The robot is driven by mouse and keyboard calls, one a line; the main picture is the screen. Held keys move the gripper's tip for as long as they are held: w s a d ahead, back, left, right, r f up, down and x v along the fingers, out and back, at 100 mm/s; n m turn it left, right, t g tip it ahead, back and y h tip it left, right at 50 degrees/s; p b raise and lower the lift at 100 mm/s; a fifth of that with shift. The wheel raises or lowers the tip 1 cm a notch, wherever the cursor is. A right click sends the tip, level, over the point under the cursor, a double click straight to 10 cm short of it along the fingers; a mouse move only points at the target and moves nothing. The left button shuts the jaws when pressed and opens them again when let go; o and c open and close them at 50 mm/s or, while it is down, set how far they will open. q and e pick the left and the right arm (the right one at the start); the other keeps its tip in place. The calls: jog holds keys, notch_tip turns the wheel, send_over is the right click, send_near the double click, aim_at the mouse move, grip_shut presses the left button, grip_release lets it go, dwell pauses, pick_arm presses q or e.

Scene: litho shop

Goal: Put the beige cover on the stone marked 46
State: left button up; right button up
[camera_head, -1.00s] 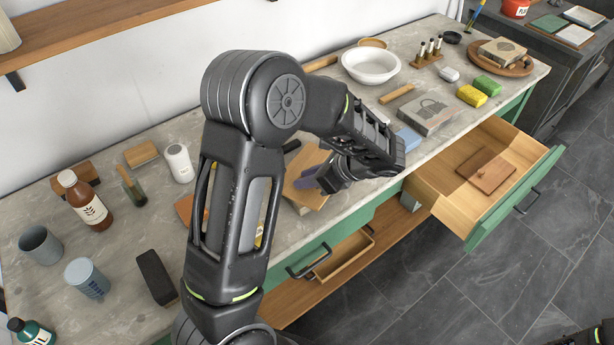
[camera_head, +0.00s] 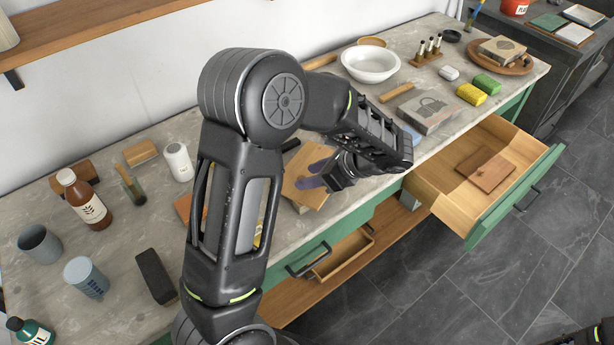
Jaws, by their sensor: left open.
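A flat tan board (camera_head: 304,160), possibly the beige cover, lies on the worktop at the middle, partly hidden by my left arm and gripper. My left gripper (camera_head: 313,176) is open, its purple-grey fingers over or beside the board; I cannot tell if they touch it. A grey stone with a kettle picture (camera_head: 432,110) lies to the right on the worktop. Another stone with a dark picture (camera_head: 502,49) sits on a round wooden tray. I cannot read 46 on either.
A green-fronted drawer (camera_head: 519,200) stands open at the right with a brown wooden board (camera_head: 486,170) inside. A white bowl (camera_head: 370,62) stands behind my arm. Cups (camera_head: 86,278), a brown bottle (camera_head: 90,208) and a dark block (camera_head: 156,275) stand at the left.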

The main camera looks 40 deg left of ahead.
pick_arm(q)
jog(key=v, duration=0.3)
jog(key=shift+w+d+r, duration=0.1)
jog(key=shift+d, duration=0.1)
jog(key=p+v, duration=0.2)
jog(key=v, duration=0.4)
jog(key=shift+d+r, duration=0.25)
jog(key=shift+r, duration=0.05)
jog(key=s+d+f+n+h, duration=0.4)
jog(key=s+d+f+n, duration=0.2)
jog(key=f, duration=0.4)
jog(key=s+d+f+n+h, duration=0.4)
jog(key=s+d+f+n, duration=0.2)
jog(key=f, duration=0.5)
jog(key=s+d+f+n+t+h, duration=0.1)
jog(key=s+d+f+n+h, duration=0.4)
jog(key=f, duration=0.6)
jog(key=s+d+n, duration=0.2)
jog(key=shift+s, duration=0.25)
